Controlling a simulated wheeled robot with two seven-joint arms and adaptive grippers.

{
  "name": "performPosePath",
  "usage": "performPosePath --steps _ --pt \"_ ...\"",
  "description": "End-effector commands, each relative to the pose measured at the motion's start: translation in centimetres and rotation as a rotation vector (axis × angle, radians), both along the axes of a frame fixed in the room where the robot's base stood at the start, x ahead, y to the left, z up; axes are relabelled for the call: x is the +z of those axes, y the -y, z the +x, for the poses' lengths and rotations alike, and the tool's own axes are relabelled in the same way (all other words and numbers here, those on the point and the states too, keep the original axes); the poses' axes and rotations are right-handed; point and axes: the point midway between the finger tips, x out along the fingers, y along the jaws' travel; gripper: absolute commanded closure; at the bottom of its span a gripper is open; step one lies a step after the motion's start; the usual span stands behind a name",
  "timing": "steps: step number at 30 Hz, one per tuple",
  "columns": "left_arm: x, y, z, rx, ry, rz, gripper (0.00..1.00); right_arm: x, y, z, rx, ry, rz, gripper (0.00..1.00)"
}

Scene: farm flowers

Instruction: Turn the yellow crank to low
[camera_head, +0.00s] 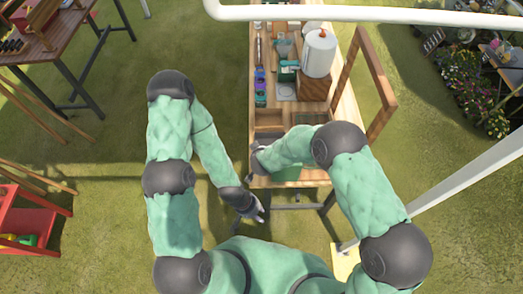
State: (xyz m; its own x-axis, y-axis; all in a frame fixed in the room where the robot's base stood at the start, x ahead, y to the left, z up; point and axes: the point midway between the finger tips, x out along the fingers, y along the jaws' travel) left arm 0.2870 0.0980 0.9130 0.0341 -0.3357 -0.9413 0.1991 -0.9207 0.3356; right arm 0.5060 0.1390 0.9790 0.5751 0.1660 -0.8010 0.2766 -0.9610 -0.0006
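I cannot make out a yellow crank in this view. My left gripper (254,211) hangs low at the near end of the long wooden table (258,182), just left of it and over the grass. It is small and dark, and I cannot tell whether its fingers are open or shut. My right gripper (256,160) is at the table's near left corner, mostly hidden by its own forearm. Its finger state does not show. I see nothing held in either gripper.
On the table stand a white cylinder (319,54) on a wooden block (314,88) and several small tools. A wooden frame (380,90) rises at the table's right. A red stand (35,222) is at left, and plants (470,85) are at right. Grass lies between.

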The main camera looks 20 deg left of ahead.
Motion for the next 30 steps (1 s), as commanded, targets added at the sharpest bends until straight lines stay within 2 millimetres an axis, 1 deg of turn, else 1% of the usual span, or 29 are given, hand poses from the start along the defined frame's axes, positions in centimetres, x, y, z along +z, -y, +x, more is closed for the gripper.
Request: performPosePath --steps 1,9,25,26,27,28,30 --pt "0.9 0.0 0.0 0.0 0.0 0.0 0.67 0.0 0.1 -0.2 0.0 -0.018 -0.005 1.0" --pt "2.2 0.0 0.0 0.0 0.0 0.0 0.67 -0.3 0.0 0.0 0.002 -0.053 -0.017 1.0" --pt "2.4 0.0 0.0 0.0 0.0 0.0 0.67 -0.5 0.0 0.0 0.002 -0.061 -0.019 1.0" --pt "2.4 0.0 0.0 0.0 0.0 0.0 0.67 -0.5 0.0 0.0 0.002 -0.061 -0.019 0.74" --pt "2.4 0.0 0.0 0.0 0.0 0.0 0.67 -0.5 0.0 0.0 0.002 -0.061 -0.019 0.62" --pt "2.4 0.0 0.0 0.0 0.0 0.0 0.67 -0.5 0.0 0.0 0.002 -0.061 -0.019 0.55" --pt "2.4 0.0 0.0 0.0 0.0 0.0 0.67 -0.4 0.0 0.1 0.002 -0.059 -0.018 0.55"
